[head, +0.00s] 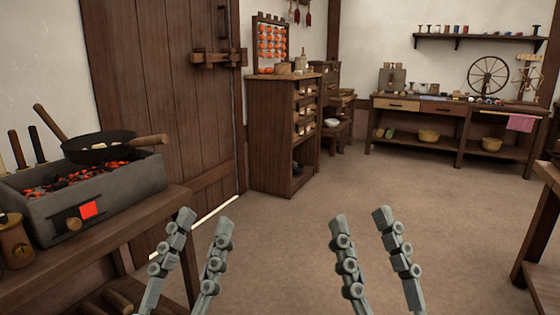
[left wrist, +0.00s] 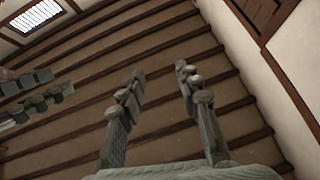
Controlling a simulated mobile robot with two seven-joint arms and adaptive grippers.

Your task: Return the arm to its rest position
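My left gripper (head: 204,230) is at the bottom of the head view, left of centre, its two fingers apart with nothing between them. It also shows in the left wrist view (left wrist: 158,85), open and empty, against the beamed ceiling. My right gripper (head: 363,226) is at the bottom of the head view, right of centre, its fingers also apart and empty. Both grippers point upward in the head view, side by side, apart from each other. Neither visibly touches anything.
At left, a brazier (head: 110,200) with glowing coals holds a dark pan (head: 99,147) on a wooden bench (head: 150,222). A wooden cabinet (head: 270,140) stands by the door (head: 165,90). A long workbench (head: 448,108) is at the back. The middle floor (head: 310,200) is clear.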

